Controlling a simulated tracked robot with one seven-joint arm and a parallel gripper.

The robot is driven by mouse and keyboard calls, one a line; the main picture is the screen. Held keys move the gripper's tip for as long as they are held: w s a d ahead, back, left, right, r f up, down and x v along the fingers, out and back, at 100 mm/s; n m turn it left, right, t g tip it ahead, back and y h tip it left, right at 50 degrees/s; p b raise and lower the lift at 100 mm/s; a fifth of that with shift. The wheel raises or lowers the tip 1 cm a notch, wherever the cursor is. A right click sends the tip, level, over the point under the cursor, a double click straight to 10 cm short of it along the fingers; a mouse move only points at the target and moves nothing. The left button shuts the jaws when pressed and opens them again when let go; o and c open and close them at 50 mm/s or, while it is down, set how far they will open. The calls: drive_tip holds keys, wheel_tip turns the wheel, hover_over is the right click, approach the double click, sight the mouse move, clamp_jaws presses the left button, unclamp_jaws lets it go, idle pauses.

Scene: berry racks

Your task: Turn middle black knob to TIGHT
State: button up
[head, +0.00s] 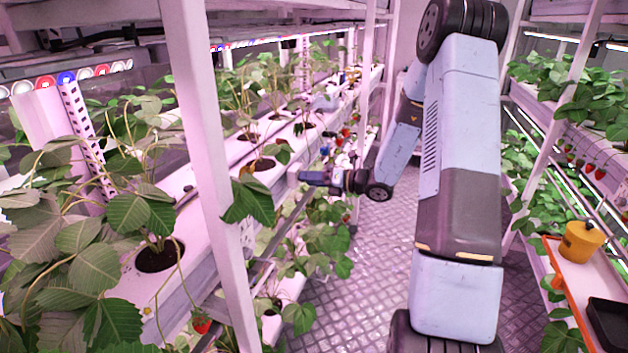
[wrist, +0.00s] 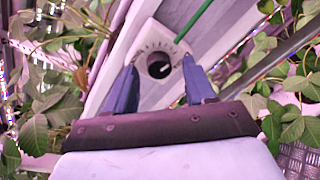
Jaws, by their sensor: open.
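A round black knob (wrist: 159,70) sits on a white plate (wrist: 146,40) with small dark markings in an arc around it. A light pointer mark shows on the knob's face, but the lettering is too small to read. My gripper (wrist: 159,63) is open and empty, with one blue finger on each side of the knob. I cannot tell whether the fingers touch it. In the head view my gripper (head: 308,177) is at the side of the left rack, far down the row. The knob cannot be made out in that view.
A green rod (wrist: 195,20) runs up from the plate. Strawberry leaves (wrist: 65,100) crowd both sides. In the head view, a white post (head: 205,130) stands before the left rack. An orange tray (head: 575,285) with a yellow container (head: 581,242) is at right. The aisle floor (head: 345,260) is clear.

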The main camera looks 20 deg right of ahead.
drive_tip(key=v, duration=1.3)
drive_tip(key=shift+s+d, duration=0.2)
drive_tip(key=shift+d, duration=0.1)
drive_tip(key=s+a+r+n+g+h, duration=0.4)
drive_tip(key=s+a+r+n+g, duration=0.5)
drive_tip(key=s+a+n, duration=0.6)
drive_tip(key=s+d+r+n+t+h, duration=0.2)
drive_tip(key=s+r+n+h, duration=0.2)
drive_tip(key=s+n, duration=0.3)
drive_tip(key=s+d+r+n+t+h, duration=0.2)
drive_tip(key=s+r+n+h, duration=0.3)
drive_tip(key=n, duration=0.7)
drive_tip(key=shift+s+d+r+t+h, duration=0.3)
drive_tip(key=shift+s+r+t, duration=0.2)
drive_tip(key=shift+s+r, duration=0.6)
drive_tip(key=shift+w+r, duration=0.1)
drive_tip(key=shift+w, duration=0.05)
